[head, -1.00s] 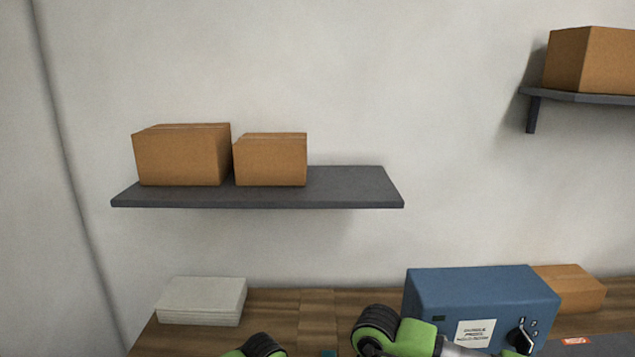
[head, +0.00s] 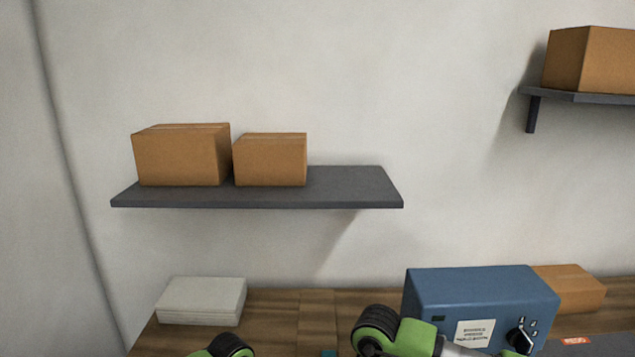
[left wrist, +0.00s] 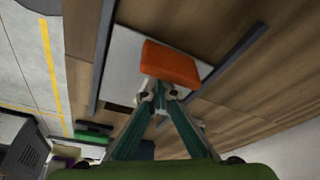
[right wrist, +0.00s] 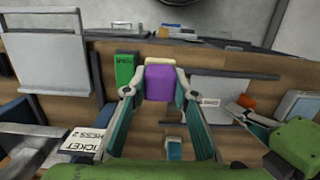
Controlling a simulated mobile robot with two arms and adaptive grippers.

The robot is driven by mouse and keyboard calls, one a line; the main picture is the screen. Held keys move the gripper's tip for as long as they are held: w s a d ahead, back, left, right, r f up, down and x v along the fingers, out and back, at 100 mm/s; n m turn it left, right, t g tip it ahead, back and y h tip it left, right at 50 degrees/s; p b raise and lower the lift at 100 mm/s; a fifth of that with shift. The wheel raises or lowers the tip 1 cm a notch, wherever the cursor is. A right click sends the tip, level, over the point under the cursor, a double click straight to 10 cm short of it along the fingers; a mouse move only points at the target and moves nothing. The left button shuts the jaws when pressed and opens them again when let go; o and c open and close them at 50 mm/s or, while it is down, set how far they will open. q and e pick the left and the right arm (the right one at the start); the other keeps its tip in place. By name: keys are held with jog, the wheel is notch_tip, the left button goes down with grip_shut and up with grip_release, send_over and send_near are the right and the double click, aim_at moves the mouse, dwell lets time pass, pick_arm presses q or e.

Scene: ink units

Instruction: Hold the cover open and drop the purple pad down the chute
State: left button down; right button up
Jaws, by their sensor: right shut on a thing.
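My right gripper (right wrist: 153,90) is shut on the purple pad (right wrist: 159,84), held between its fingertips in the right wrist view. The orange block also shows at the right of the right wrist view (right wrist: 246,101), close to my left gripper. I cannot make out the chute opening.
A green block (right wrist: 124,69) stands just left of the pad. A white card with print (right wrist: 85,141) lies at lower left. In the head view a blue box with a knob (head: 480,285) and a pale stack (head: 202,300) stand on the wooden bench.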

pick_arm(q)
jog(key=shift+a, duration=3.3)
jog(key=shift+d, duration=0.1)
pick_arm(e)
jog(key=shift+w+a, duration=0.45)
jog(key=shift+w, duration=0.05)
jog(key=w+a, duration=0.7)
jog(key=w, duration=0.2)
jog(key=shift+f, duration=0.45)
jog(key=shift+f, duration=0.1)
jog(key=shift+s+d+f, duration=0.1)
jog(key=shift+s+f, duration=0.1)
jog(key=shift+f, duration=0.55)
jog(key=shift+s+d+f, duration=0.1)
jog(key=shift+s+f, duration=0.05)
jog(key=shift+f, duration=0.55)
jog(key=shift+s+d+f, duration=0.1)
jog(key=shift+s+f, duration=0.1)
jog(key=shift+f, duration=0.55)
jog(key=o, duration=1.8)
